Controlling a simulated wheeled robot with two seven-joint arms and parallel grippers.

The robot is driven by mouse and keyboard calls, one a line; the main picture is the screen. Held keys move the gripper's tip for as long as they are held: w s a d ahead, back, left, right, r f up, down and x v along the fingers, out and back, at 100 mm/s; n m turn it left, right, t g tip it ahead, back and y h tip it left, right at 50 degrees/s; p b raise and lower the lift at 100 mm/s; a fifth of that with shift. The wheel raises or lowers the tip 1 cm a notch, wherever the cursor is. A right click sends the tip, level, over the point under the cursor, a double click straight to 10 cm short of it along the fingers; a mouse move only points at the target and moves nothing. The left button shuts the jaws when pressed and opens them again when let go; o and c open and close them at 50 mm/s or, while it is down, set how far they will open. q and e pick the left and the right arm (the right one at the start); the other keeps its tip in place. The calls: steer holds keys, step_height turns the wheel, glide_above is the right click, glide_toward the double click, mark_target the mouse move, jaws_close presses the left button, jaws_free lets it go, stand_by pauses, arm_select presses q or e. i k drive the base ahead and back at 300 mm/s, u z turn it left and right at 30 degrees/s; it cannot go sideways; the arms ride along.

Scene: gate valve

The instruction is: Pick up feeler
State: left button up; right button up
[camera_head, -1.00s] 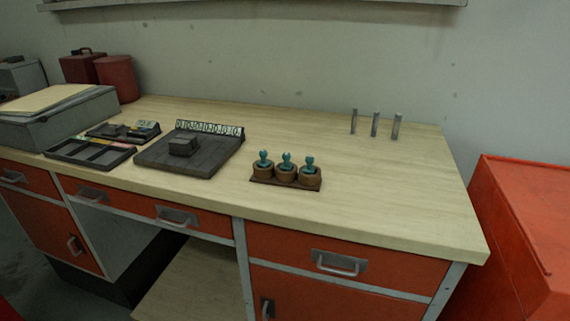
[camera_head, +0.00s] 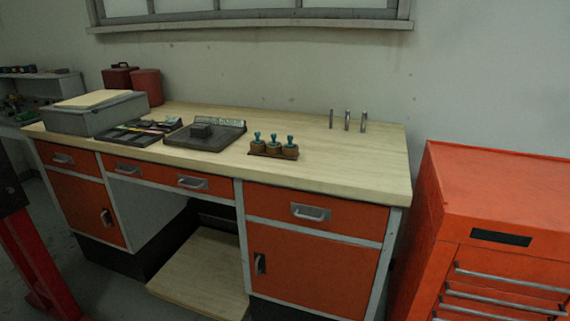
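No feeler can be made out for certain. On the wooden bench top (camera_head: 315,170) stands a dark flat plate (camera_head: 181,140) with a small block (camera_head: 201,130) on it and a row of marked pieces along its back edge. Left of it lies a dark tray (camera_head: 120,137) with small parts too small to tell apart. A brown holder (camera_head: 273,154) carries three teal-topped pieces (camera_head: 273,139). Three upright metal pins (camera_head: 347,120) stand at the bench's back right. Neither of my grippers is in view.
A grey box (camera_head: 93,116) with a board on top sits at the bench's left end, red containers (camera_head: 147,85) behind it. An orange cabinet (camera_head: 490,225) stands right of the bench. The bench's right part is mostly clear. A red post (camera_head: 40,270) is at lower left.

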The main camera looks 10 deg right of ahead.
mark_target(273, 137)
steer(key=u, duration=0.7)
steer(key=i, duration=1.25)
steer(key=z, duration=0.65)
